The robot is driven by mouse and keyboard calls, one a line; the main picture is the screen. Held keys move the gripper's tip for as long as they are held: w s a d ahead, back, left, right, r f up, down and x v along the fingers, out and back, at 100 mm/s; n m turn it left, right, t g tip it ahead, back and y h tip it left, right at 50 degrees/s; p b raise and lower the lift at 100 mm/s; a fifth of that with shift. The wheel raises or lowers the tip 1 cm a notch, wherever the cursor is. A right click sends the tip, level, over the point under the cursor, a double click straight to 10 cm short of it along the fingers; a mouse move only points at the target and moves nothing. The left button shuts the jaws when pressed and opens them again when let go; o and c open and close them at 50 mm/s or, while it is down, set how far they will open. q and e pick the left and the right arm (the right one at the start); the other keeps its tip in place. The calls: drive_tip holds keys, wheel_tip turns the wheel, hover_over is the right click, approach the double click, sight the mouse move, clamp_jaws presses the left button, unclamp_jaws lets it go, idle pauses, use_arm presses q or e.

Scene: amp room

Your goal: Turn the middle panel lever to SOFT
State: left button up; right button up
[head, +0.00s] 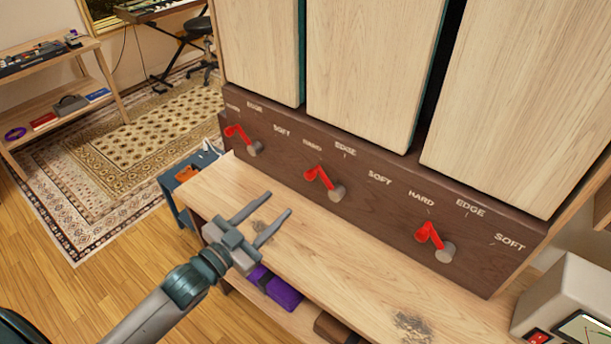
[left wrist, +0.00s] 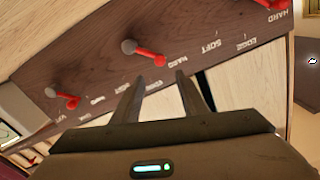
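The middle panel lever (head: 320,180) is red on a grey pivot, on the dark wooden panel (head: 286,158). Its red handle points up and left, on the side of its HARD label. Its EDGE label is above and its SOFT label (head: 380,178) is to the right. In the left wrist view the scene is upside down and this lever (left wrist: 148,54) shows beyond the fingertips. My left gripper (head: 279,204) is open and empty above the bench, left of and below the lever, apart from it. My right gripper is not in view.
Similar red levers sit on the left (head: 240,136) and right (head: 430,236) of the panel, both tilted toward HARD. Tall wooden panels (head: 380,70) rise behind. The bench top (head: 350,275) is mostly clear. A beige instrument (head: 570,300) stands at lower right.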

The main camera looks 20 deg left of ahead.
sight(307, 177)
use_arm(q)
drive_tip(key=p+x, duration=0.3)
drive_tip(key=x, duration=0.8)
drive_tip(key=shift+w+d, duration=0.1)
drive_tip(key=shift+w, duration=0.2)
drive_tip(key=shift+w+d, duration=0.2)
drive_tip(key=shift+w, duration=0.35)
clamp_jaws()
